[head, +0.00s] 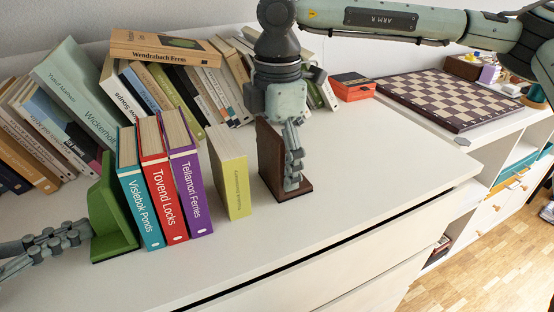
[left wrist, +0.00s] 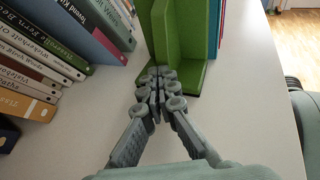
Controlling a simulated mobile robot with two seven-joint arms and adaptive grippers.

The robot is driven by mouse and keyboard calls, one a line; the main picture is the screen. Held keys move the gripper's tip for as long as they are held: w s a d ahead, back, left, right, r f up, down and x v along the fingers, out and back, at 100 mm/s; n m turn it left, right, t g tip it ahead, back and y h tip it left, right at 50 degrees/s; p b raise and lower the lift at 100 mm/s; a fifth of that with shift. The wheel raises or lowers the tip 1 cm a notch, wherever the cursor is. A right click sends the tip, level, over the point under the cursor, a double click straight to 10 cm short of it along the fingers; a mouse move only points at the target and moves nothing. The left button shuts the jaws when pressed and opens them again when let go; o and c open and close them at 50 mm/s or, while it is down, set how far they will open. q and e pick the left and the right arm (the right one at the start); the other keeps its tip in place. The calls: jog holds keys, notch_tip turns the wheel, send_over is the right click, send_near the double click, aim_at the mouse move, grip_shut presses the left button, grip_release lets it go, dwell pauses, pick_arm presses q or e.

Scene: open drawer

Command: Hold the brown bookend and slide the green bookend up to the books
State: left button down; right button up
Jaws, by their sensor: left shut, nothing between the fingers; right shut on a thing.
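The green bookend (head: 107,212) stands upright at the left end of the books, beside the teal book (head: 140,205). A red book (head: 161,190), a purple book (head: 187,180) and a thin yellow-green book (head: 230,182) stand to its right, the last with a gap before it. The brown bookend (head: 269,155) stands upright right of them, a gap away from the yellow-green book. My right gripper (head: 292,178) is shut on the brown bookend from above. My left gripper (head: 84,232) is shut and empty, its fingertips at the green bookend (left wrist: 185,40), close against its base.
A row of leaning books (head: 150,85) stands along the wall behind. A chessboard (head: 455,97) and a red box (head: 352,86) are at the back right. The white top (head: 330,215) is clear toward the front edge, with drawers below.

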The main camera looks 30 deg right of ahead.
pick_arm(q)
jog(key=shift+w+d, duration=0.1)
jog(key=shift+d, duration=4.45)
pick_arm(e)
jog(key=shift+s+f, duration=0.2)
jog(key=shift+f, duration=0.2)
pick_arm(q)
jog(key=shift+a+r, duration=0.5)
jog(key=shift+a, duration=0.35)
jog(key=shift+a+r, duration=0.45)
jog(key=shift+a, duration=0.4)
jog(key=shift+a+r, duration=0.5)
jog(key=shift+a, duration=0.35)
jog(key=shift+v, duration=4.1)
pick_arm(e)
jog(key=o, duration=1.8)
jog(key=shift+d, duration=0.1)
pick_arm(q)
jog(key=shift+d, duration=0.1)
pick_arm(e)
jog(key=shift+w, duration=0.15)
jog(key=shift+r, duration=0.1)
